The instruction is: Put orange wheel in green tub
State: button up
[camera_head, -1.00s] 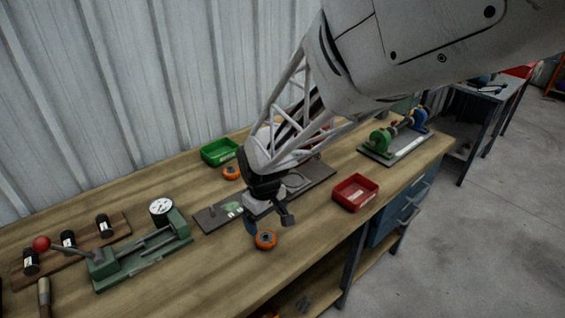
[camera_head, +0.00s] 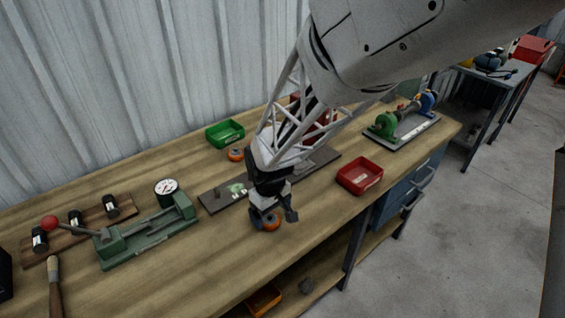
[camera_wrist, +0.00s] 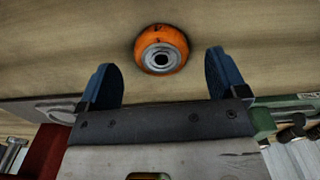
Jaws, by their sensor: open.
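An orange wheel (camera_head: 271,222) with a grey hub lies on the bench near its front edge, partly hidden by my gripper in the head view. In the wrist view the wheel (camera_wrist: 161,49) lies just beyond the fingertips, roughly centred between them. My gripper (camera_head: 273,218) is open and empty, pointing down over the wheel; its two blue fingers (camera_wrist: 161,75) stand apart. A second orange wheel (camera_head: 236,154) lies further back, beside the green tub (camera_head: 225,143). The green tub stands at the back of the bench near the wall and looks empty.
A red tub (camera_head: 359,187) stands right of my gripper near the front edge. A dark plate (camera_head: 222,196) lies behind my gripper. A green-and-blue machine (camera_head: 405,120) stands at the back right.

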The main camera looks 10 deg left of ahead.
jog(key=shift+f, duration=1.45)
jog(key=c, duration=1.2)
jog(key=shift+o, duration=0.2)
jog(key=shift+r, duration=0.15)
jog(key=shift+r, duration=0.8)
jog(key=shift+s+d+r, duration=0.1)
jog(key=shift+s+r, duration=0.05)
jog(key=shift+r, duration=0.8)
jog(key=s+d, duration=0.3)
jog(key=s, duration=0.4)
jog(key=s+d+r, duration=0.1)
jog(key=s+d, duration=0.3)
jog(key=s, duration=0.2)
jog(key=shift+s+d+r, duration=0.15)
jog(key=shift+s+d, duration=0.1)
jog(key=shift+s, duration=0.15)
